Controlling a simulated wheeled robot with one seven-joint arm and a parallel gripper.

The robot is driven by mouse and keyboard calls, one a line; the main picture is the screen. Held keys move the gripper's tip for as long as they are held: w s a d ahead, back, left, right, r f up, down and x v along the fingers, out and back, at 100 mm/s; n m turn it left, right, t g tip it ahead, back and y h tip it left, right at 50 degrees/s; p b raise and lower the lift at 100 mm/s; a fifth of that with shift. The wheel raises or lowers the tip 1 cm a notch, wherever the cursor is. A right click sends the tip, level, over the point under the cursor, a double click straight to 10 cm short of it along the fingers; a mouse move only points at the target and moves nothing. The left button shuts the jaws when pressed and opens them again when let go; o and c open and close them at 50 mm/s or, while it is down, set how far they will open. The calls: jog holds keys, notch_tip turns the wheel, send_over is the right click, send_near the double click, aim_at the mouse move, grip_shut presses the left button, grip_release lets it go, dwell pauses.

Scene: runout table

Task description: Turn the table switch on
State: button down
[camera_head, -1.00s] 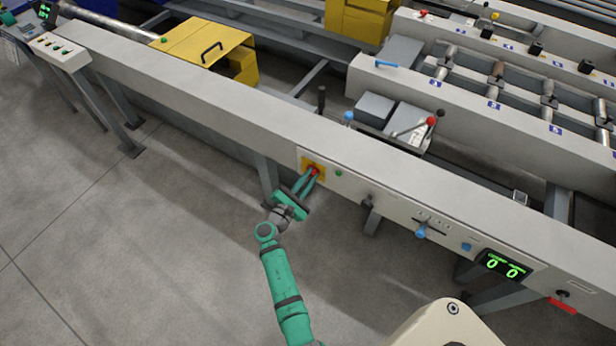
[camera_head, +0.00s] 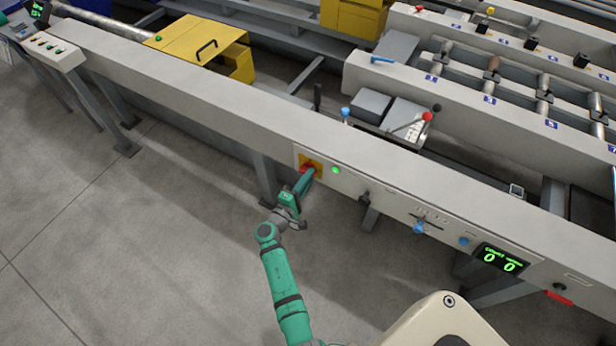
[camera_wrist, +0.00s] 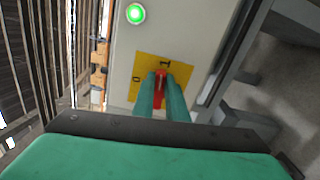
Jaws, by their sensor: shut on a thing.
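The table switch is a red rotary handle (camera_wrist: 160,90) on a yellow plate (camera_wrist: 147,68) marked 0 and 1. In the wrist view the handle lies in line with the 1 mark. In the head view the switch's red handle (camera_head: 307,168) is on the front face of the runout table (camera_head: 400,190). My gripper (camera_wrist: 160,84) is shut on the red handle, one green finger on each side, hiding part of it. In the head view my gripper (camera_head: 306,175) reaches it from below. A green lamp (camera_wrist: 135,13) beside the plate is brightly lit; it also shows in the head view (camera_head: 337,170).
Table legs stand below. The floor in front is clear.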

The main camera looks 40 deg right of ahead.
jog(key=shift+f+m, duration=0.2)
jog(key=shift+m, duration=0.4)
jog(key=shift+a, duration=0.1)
jog(key=c, duration=1.8)
grip_release()
jog(key=shift+o, duration=0.2)
jog(key=v, duration=1)
jog(key=shift+s+a, duration=0.2)
jog(key=shift+a, duration=0.15)
